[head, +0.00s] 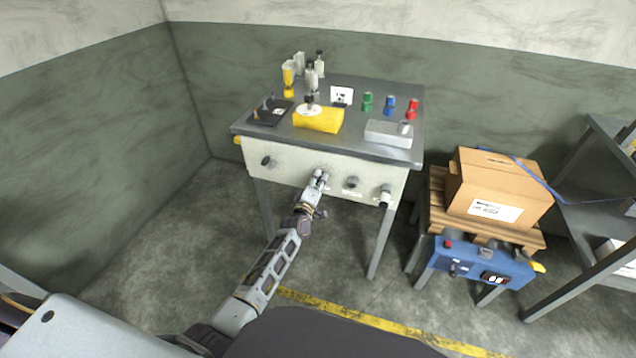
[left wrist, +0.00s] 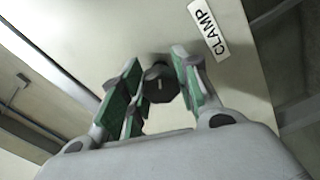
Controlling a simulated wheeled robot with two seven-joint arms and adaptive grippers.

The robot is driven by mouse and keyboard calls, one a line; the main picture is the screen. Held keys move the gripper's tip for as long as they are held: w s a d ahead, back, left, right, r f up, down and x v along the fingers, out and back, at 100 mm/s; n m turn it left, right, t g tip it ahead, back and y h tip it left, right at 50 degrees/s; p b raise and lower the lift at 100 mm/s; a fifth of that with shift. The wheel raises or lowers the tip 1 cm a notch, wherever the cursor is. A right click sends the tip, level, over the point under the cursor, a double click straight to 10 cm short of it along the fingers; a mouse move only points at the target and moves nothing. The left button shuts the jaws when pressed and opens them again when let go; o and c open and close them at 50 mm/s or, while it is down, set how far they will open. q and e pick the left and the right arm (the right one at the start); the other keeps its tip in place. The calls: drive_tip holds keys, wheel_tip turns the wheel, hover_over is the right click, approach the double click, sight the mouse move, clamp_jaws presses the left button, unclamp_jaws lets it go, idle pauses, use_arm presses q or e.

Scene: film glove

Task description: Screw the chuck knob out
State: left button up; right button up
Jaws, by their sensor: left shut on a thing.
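A pale front panel (head: 300,168) under the grey table top carries several knobs in a row. A white label beside this knob reads CLAMP (left wrist: 208,31). Other knobs are a dark one (head: 266,161) at the left, one (head: 352,182) right of my gripper and one (head: 385,195) at the right end. Which is the chuck knob is unreadable here.
On the table (head: 365,95) stand a yellow block (head: 318,120), a black tray (head: 266,117), a grey box (head: 388,136), bottles and small coloured items. A cardboard box (head: 497,185) on a pallet and a blue control box (head: 478,262) stand at right.

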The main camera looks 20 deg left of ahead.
use_arm(q)
drive_tip(key=shift+n, duration=0.9)
drive_tip(key=shift+n+b, duration=0.6)
drive_tip(key=shift+n, duration=0.3)
drive_tip(key=n+b, duration=0.1)
drive_tip(key=n, duration=0.2)
drive_tip(key=shift+r+n, duration=0.1)
drive_tip(key=shift+n, duration=0.3)
drive_tip(key=shift+n+b, duration=0.35)
drive_tip(key=shift+n, duration=0.85)
drive_tip(key=shift+r+n+b, duration=0.15)
drive_tip(key=shift+n+b, duration=0.5)
drive_tip(key=shift+n, duration=0.75)
use_arm(e)
drive_tip(key=w+a+r, duration=0.3)
drive_tip(key=w+a, duration=0.2)
drive_tip(key=w, duration=0.2)
drive_tip(key=shift+w+a+r+y, duration=0.15)
drive_tip(key=shift+w+r+y, duration=0.15)
drive_tip(key=shift+r, duration=0.05)
use_arm(q)
drive_tip(key=shift+w, duration=0.1)
use_arm(e)
drive_tip(key=shift+r, duration=0.1)
